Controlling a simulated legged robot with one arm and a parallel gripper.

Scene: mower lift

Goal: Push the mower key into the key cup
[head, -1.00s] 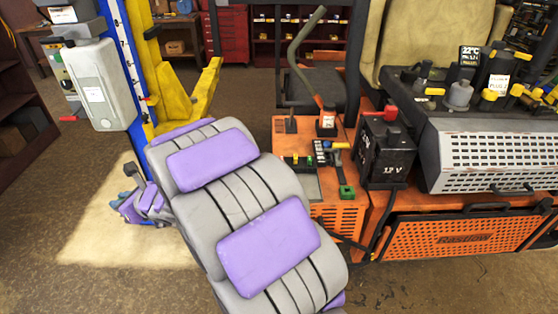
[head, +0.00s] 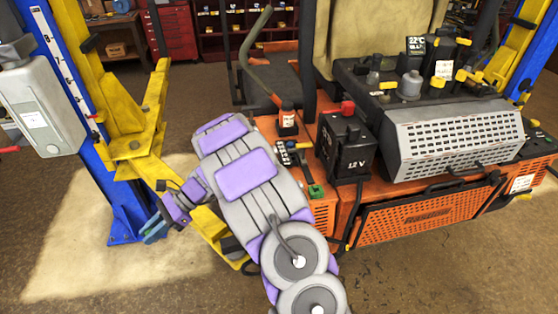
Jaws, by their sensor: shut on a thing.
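My gripper (head: 154,230) shows at the left of my grey and purple arm, low over the pale floor patch beside the blue lift post. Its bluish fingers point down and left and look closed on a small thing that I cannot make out. The orange mower (head: 425,222) stands to the right, well apart from the gripper. Its console carries a dark keypad block (head: 289,153) and a small green block (head: 316,192). I cannot tell the key cup from the other parts, and my arm hides part of the console's near side.
The lift post (head: 68,90) and its yellow lift arm (head: 145,125) stand at the left, close to my gripper. A black 12 V battery box (head: 345,148) and a bent lever (head: 250,52) rise from the mower. Open floor lies at the lower left and lower right.

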